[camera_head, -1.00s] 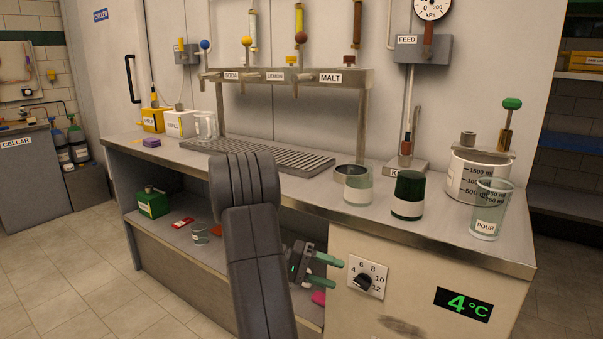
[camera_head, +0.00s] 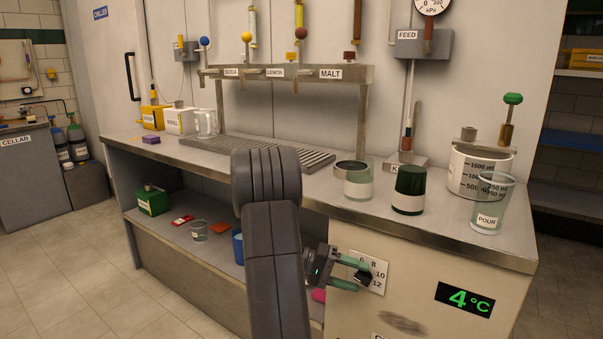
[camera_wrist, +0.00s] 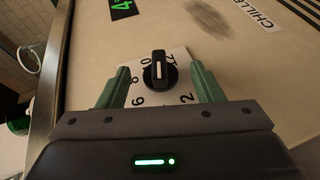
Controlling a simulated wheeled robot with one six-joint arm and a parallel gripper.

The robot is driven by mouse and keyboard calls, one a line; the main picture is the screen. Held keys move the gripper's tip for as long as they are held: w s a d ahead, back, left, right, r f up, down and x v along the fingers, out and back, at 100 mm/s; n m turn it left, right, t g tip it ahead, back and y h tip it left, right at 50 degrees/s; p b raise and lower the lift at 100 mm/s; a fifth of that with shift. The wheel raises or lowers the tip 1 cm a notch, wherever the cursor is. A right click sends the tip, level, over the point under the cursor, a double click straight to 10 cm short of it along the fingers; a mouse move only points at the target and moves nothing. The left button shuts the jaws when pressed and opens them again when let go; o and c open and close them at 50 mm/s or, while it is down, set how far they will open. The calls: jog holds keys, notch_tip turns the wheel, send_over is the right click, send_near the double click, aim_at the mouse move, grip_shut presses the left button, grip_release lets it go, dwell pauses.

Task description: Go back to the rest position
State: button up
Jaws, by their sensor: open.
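My gripper (camera_head: 352,273) is open in front of the cabinet's dial plate (camera_head: 378,268), with its green fingers pointing at the panel. In the wrist view the black dial knob (camera_wrist: 159,71) with a white pointer line stands between the two open fingers. The fingers look apart from the knob, with nothing held. The knob (camera_head: 363,277) also shows in the head view, partly behind the fingers. My arm is bent in front of the counter and hides part of the lower shelf.
A green "4°C" display (camera_head: 465,302) is right of the dial. The floor at left is clear.

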jog(key=shift+d+r+y+p, duration=0.15)
jog(key=shift+d+y+p, duration=0.15)
jog(key=shift+d, duration=0.15)
jog(key=shift+s+r+m+t+y+p, duration=0.2)
jog(key=shift+m+t+y+p, duration=0.25)
jog(key=shift+y, duration=0.45)
jog(key=t+y+p, duration=0.1)
jog(key=m+y+p, duration=0.1)
jog(key=y, duration=0.1)
jog(key=shift+d+r+t, duration=0.15)
jog(key=shift+r+t, duration=0.1)
jog(key=shift+t, duration=0.1)
jog(key=y+p, duration=0.1)
jog(key=t+y+p, duration=0.1)
jog(key=y+p, duration=0.1)
jog(key=shift+s+d+r+m+t, duration=0.2)
jog(key=shift+m+t, duration=0.05)
jog(key=shift+t, duration=0.05)
jog(key=y+p, duration=0.1)
jog(key=p, duration=0.1)
jog(key=t+y+p, duration=0.1)
jog(key=p, duration=0.1)
jog(key=t+y+p, duration=0.1)
jog(key=p, duration=0.1)
jog(key=shift+s+d+m, duration=0.2)
jog(key=shift+d+m, duration=0.05)
jog(key=shift+m, duration=0.15)
jog(key=shift+p+v, duration=0.35)
jog(key=shift+v, duration=1.15)
jog(key=shift+a, duration=0.1)
